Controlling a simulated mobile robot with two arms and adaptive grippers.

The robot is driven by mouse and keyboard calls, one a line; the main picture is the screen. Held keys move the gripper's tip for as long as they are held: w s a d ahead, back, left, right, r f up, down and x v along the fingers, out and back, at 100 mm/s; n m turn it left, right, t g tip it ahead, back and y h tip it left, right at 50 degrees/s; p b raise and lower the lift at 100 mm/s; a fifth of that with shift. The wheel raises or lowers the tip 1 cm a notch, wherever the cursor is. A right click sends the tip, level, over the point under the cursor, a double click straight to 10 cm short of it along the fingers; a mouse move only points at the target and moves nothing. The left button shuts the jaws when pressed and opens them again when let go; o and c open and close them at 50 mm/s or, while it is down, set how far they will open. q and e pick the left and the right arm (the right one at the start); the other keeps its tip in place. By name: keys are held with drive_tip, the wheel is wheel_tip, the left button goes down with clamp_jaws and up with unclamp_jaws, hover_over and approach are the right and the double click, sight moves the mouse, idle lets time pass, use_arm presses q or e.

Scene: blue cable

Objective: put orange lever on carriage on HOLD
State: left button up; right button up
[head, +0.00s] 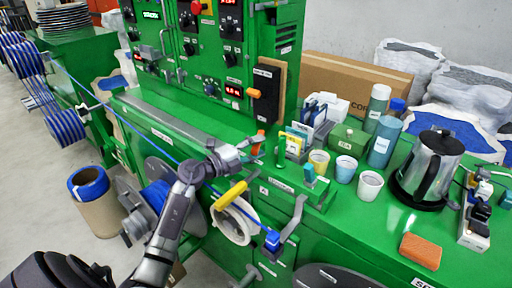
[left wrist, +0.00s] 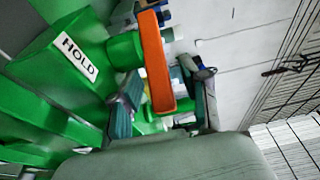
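The orange lever (head: 259,140) stands upright on the green carriage on the bench in the head view. In the left wrist view the orange lever (left wrist: 156,62) is a long bar on a round green hub, beside a green block with a white HOLD label (left wrist: 80,57). My left gripper (head: 250,152) is at the lever, partly covering the carriage. In the wrist view my left gripper (left wrist: 168,105) is open, one finger on each side of the lever's near end, with gaps visible. Whether a finger touches the lever I cannot tell. My right gripper is not in view.
A blue cable (head: 120,115) runs from spools at left past my left wrist. A yellow handle (head: 230,194) is just below the gripper. Cups (head: 345,168), a kettle (head: 430,170) and an orange sponge (head: 420,250) stand right. The control panel (head: 225,50) rises behind.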

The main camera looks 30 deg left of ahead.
use_arm(q)
clamp_jaws()
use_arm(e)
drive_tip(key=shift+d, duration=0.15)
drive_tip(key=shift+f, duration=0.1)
